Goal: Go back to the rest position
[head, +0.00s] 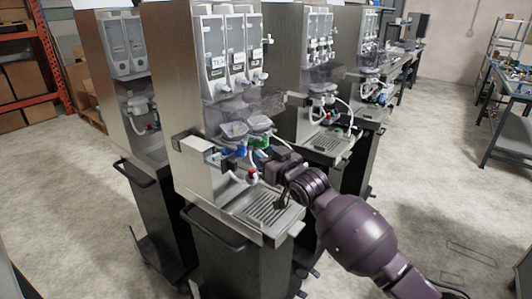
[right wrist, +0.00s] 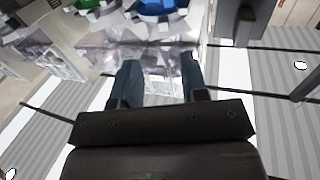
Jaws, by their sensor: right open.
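My right arm comes in from the lower right of the head view. Its gripper (head: 270,157) is at the front of the nearest full dispenser (head: 186,110), above the drip tray (head: 262,208) and close to the blue and green valve parts. In the right wrist view the two fingers of the right gripper (right wrist: 158,68) stand apart, with nothing held between them. A blue part (right wrist: 158,12) and a green part (right wrist: 90,6) lie beyond the fingertips. My left gripper is not in view.
More dispensers on dark carts stand in a row to the left and behind. A white valve with a red part (head: 251,174) is close left of the gripper. A workbench (head: 510,130) stands at the right. The concrete floor (head: 440,170) between is clear.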

